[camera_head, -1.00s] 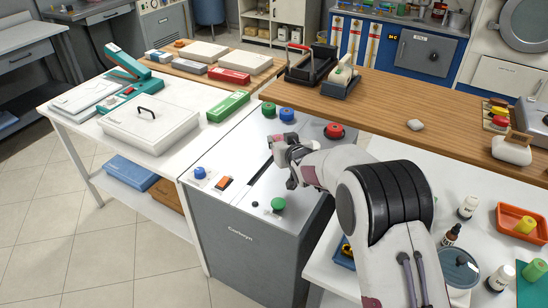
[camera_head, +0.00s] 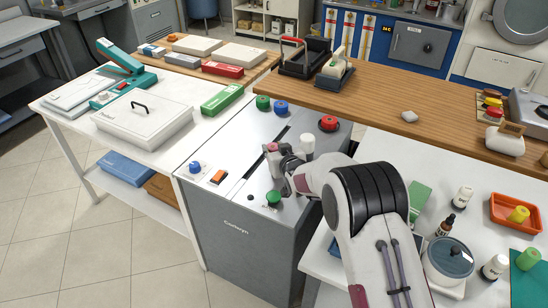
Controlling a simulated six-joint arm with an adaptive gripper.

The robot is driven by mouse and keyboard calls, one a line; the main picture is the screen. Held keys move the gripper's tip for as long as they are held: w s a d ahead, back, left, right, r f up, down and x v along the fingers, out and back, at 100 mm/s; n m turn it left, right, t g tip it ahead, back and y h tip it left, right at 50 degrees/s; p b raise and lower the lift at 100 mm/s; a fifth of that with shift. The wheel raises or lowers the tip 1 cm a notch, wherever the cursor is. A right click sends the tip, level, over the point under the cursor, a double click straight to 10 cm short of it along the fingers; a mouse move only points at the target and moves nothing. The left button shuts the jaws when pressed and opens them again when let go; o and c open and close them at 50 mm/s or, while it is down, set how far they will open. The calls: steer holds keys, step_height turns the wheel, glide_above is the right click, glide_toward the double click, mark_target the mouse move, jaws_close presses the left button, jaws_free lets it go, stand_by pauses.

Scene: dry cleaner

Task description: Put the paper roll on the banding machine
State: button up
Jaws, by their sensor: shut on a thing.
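The banding machine (camera_head: 240,235) is a grey cabinet with a light top, standing between two white tables. Its top carries a dark slot and coloured knobs. My gripper (camera_head: 286,172) is over the right part of this top, close to the green front knob (camera_head: 273,197). Its fingertips are small and partly hidden by my wrist. A plain white cylinder (camera_head: 307,144), which looks like the paper roll, shows upright right beside my gripper, its lower part covered by my arm. I cannot see whether it touches the machine top.
A white lidded box (camera_head: 145,122) and a green box (camera_head: 221,98) are on the left table. A red knob (camera_head: 328,123) stands at the machine's back right. The wooden counter (camera_head: 375,100) runs behind. Bottles and an orange tray (camera_head: 513,213) are at right.

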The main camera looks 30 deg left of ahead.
steer(key=shift+f, duration=0.1)
steer(key=shift+f, duration=1.75)
steer(key=shift+f, duration=0.15)
steer(key=o, duration=1.1)
steer(key=shift+d+r, duration=0.1)
steer(key=shift+r, duration=0.1)
steer(key=shift+v, duration=5.85)
steer(key=shift+r, duration=0.1)
